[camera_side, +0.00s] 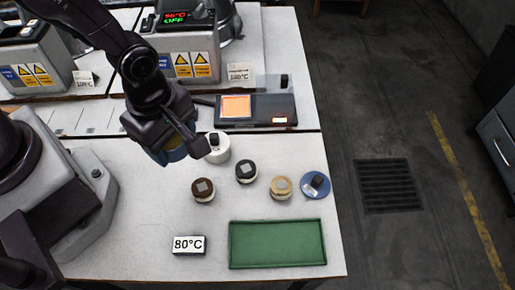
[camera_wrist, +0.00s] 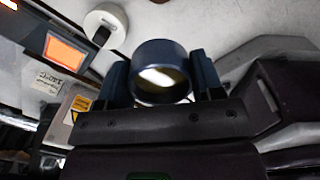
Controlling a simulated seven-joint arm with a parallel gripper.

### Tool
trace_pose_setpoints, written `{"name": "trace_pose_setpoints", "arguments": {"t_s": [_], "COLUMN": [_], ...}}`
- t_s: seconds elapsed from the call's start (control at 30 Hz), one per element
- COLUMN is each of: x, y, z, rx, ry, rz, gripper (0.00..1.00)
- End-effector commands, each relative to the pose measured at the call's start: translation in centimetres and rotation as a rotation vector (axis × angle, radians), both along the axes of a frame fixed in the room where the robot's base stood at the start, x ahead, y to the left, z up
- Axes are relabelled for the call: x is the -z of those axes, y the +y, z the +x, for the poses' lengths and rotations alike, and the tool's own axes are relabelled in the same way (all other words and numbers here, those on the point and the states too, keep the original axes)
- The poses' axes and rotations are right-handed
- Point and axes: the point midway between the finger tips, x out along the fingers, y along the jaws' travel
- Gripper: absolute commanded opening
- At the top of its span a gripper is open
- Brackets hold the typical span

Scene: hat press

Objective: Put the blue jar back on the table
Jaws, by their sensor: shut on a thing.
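The blue jar (camera_wrist: 160,54) is between the two fingers of my gripper (camera_wrist: 158,78) in the wrist view. Its round mouth faces the camera and its inside looks yellowish. In the side view my gripper (camera_side: 184,143) is shut on the blue jar (camera_side: 172,155), which is mostly hidden and appears raised above the white table (camera_side: 130,225). A blue lid (camera_side: 315,186) with a dark knob lies on the table at the right.
Brown (camera_side: 203,190), black (camera_side: 246,172) and tan (camera_side: 281,188) lidded jars stand nearby. An empty green tray (camera_side: 278,265) and an 80°C sign (camera_side: 188,245) are in front. A device with an orange screen (camera_side: 237,107) is behind.

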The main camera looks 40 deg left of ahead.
Motion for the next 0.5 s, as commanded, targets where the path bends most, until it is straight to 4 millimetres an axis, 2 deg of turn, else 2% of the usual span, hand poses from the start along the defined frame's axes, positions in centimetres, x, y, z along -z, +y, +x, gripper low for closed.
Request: {"name": "trace_pose_setpoints", "arguments": {"t_s": [0.1,0.3,0.5], "x": [-1.0,-1.9,-1.4], "y": [0.2,0.2,-0.2], "z": [2.4,3.6,4.4], "rx": [0.210,0.523,0.629], "ry": [-0.007,0.012,0.027], "rz": [0.007,0.025,0.030], "gripper": [0.24,0.24,0.24]}}
